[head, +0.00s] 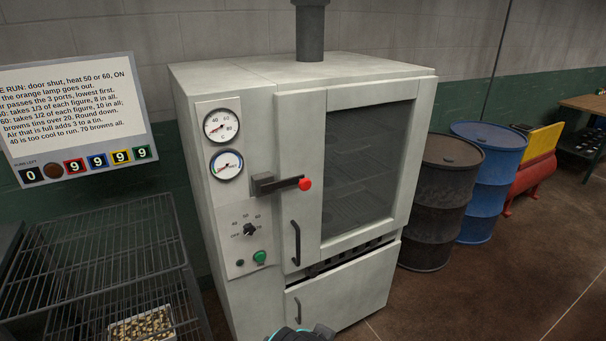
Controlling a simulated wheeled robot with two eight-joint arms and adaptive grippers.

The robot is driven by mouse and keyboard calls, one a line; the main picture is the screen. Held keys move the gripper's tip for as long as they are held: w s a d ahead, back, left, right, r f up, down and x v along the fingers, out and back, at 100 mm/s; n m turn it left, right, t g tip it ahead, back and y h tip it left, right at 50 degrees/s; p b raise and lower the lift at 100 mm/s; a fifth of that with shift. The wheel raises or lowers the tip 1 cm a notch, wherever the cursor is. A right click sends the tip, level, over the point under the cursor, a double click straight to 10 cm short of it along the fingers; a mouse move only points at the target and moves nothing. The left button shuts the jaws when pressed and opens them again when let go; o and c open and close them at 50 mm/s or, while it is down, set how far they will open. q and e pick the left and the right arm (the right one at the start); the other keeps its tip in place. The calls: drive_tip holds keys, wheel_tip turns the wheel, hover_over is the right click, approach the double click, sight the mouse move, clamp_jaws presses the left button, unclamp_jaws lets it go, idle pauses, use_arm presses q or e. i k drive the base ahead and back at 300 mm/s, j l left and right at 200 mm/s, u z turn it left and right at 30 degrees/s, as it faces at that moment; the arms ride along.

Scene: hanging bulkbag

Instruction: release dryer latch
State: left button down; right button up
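The dryer (235,75) is a pale metal cabinet in the middle of the head view. Its door (305,110) has a dark window and looks shut. The latch (280,185) is a dark lever with a red knob at its right end. It lies about level across the door's left edge. A vertical black handle (295,243) is on the door below the latch. A dark rounded part, probably of my arm, shows at the bottom edge, below the dryer's lower panel. No gripper fingers are in view.
A wire rack (105,245) with a tray of nuts or seeds (145,326) stands at left. A sign (75,110) hangs above it. A black drum (440,200) and blue drum (487,170) stand right of the dryer. The floor at front right is clear.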

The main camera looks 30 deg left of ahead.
sight(305, 184)
drive_tip(key=u, duration=1.25)
